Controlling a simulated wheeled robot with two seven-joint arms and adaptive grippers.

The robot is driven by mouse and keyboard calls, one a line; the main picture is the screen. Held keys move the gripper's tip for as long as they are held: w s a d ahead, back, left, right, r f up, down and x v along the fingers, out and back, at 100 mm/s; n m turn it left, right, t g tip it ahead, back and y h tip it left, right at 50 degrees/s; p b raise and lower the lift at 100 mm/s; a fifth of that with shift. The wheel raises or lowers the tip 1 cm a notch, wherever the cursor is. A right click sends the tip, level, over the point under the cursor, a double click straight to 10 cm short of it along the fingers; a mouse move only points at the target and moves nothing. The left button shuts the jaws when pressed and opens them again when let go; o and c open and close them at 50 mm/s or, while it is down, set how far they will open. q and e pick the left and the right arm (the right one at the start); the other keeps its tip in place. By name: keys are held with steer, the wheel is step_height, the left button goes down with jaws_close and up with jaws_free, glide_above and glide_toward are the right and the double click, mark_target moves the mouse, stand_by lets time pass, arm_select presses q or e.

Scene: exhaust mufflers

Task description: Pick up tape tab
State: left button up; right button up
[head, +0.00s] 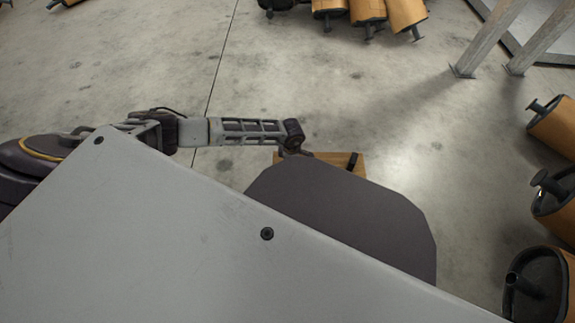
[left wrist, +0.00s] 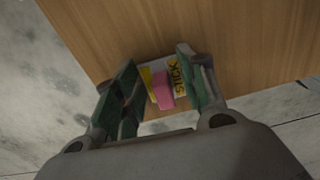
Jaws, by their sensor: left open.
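The tape tab (left wrist: 166,80) shows in the left wrist view as a small white and yellow pack with the letters "STICK" and a pink block on it. It is at the near edge of a wooden surface (left wrist: 215,30). My left gripper (left wrist: 158,62) is open, with one green-padded finger on each side of the tab. I cannot tell whether either finger touches it. In the head view my left gripper (head: 294,151) is over the wooden surface (head: 320,157), and the tab is not visible there. My right gripper is not in view.
A small dark object (head: 353,161) is on the wooden surface. Several orange-brown mufflers lie on the floor at the right (head: 556,125) and the top (head: 368,10). Metal posts (head: 490,38) stand at the upper right. The concrete floor between is clear.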

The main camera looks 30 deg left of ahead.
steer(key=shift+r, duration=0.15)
arm_select(q)
steer(key=shift+c, duration=1.4)
steer(key=c, duration=0.5)
steer(key=shift+r, duration=0.15)
steer(key=shift+r+p, duration=0.5)
steer(key=shift+r, duration=0.25)
step_height(320, 180, up, 6)
steer(key=p, duration=0.3)
steer(key=shift+r+p, duration=0.4)
steer(key=shift+r, duration=0.7)
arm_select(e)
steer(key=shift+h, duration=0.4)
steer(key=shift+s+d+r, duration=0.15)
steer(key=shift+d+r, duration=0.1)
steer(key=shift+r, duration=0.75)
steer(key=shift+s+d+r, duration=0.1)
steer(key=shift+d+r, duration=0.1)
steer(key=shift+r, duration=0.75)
